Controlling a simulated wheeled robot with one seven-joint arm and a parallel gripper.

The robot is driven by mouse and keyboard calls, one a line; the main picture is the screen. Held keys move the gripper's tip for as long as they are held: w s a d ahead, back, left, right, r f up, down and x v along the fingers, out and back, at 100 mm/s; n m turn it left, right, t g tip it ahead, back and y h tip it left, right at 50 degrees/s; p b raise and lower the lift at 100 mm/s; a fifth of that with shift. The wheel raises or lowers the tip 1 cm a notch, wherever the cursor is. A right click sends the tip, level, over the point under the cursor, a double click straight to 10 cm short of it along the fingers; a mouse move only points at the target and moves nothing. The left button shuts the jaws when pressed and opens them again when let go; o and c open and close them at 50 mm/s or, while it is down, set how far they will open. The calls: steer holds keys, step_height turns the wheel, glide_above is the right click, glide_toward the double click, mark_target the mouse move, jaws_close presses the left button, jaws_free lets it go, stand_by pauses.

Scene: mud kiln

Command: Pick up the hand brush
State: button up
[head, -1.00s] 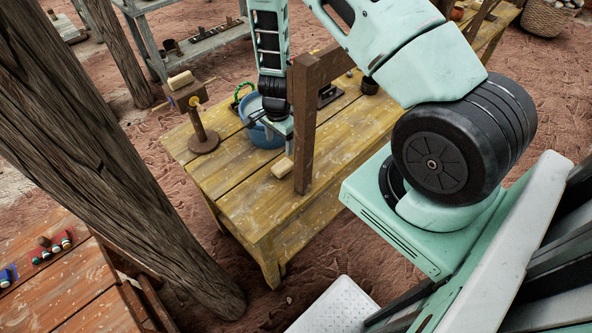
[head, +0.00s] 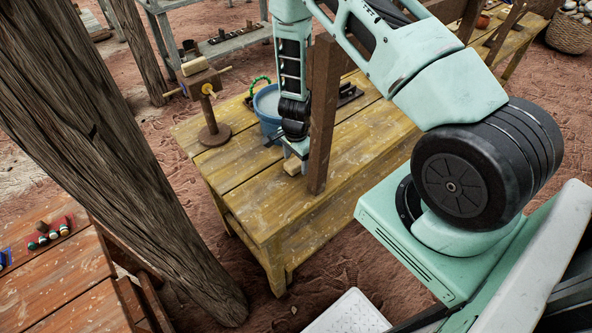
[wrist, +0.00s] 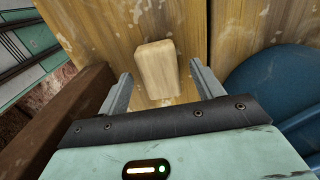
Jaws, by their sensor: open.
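A pale wooden block (head: 291,168), perhaps the hand brush, lies on the yellow wooden table (head: 255,205) near its edge. In the wrist view the block (wrist: 157,68) shows a smooth rounded top; no bristles can be seen. My gripper (wrist: 160,78) is open, with one finger on each side of the block's near part and gaps between fingers and block. In the head view my gripper (head: 294,150) is just above and behind the block, partly hidden by a brown post.
The brown upright post (head: 324,115) stands close to my gripper. A blue bucket (head: 268,105) is just behind it and shows in the wrist view (wrist: 275,95). A wooden stand (head: 212,120) with another pale block on top is at left. The table's front is clear.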

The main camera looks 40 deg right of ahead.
step_height(320, 180, down, 2)
steer(key=shift+b, duration=0.35)
steer(key=shift+r, duration=0.1)
steer(key=c, duration=1.2)
steer(key=shift+o, duration=0.2)
steer(key=shift+r, duration=0.1)
